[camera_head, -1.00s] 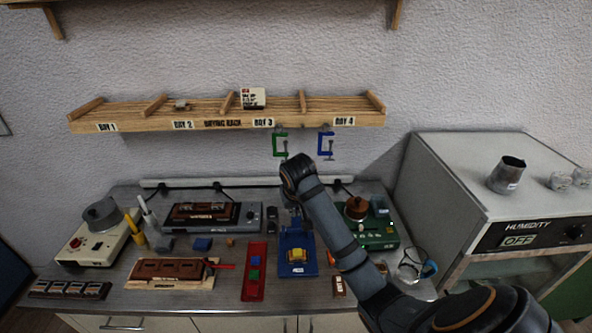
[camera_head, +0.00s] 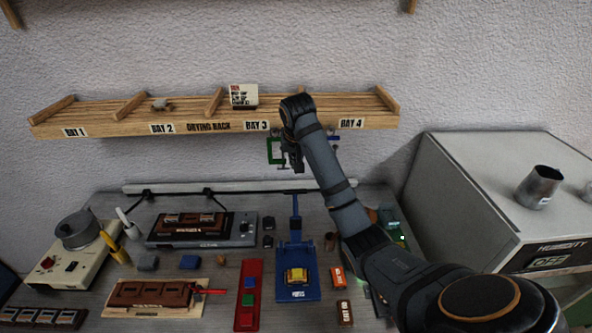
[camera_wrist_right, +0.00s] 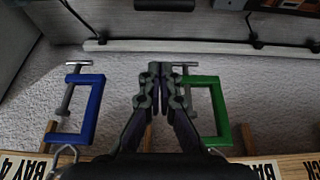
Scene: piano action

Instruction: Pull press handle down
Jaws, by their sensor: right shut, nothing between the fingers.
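The blue press (camera_head: 313,289) stands on the bench with a yellow-topped piece (camera_head: 297,275) on its bed. Its blue upright part (camera_head: 295,228) rises at the back, ending near the white rail; I take this to be the handle, but its top is hard to make out. My right gripper (camera_head: 298,168) is shut and empty, raised above and behind the press, in front of the wall just below the drying rack. The wrist view shows its closed fingers (camera_wrist_right: 166,72) between the green clamp (camera_wrist_right: 219,110) and blue clamp (camera_wrist_right: 92,108), touching neither. My left gripper is out of view.
The drying rack (camera_head: 208,127) runs along the wall close to my right arm. A red tray (camera_head: 247,305) is left of the press, small orange and brown blocks (camera_head: 337,277) right of it. The humidity cabinet (camera_head: 490,180) stands at right.

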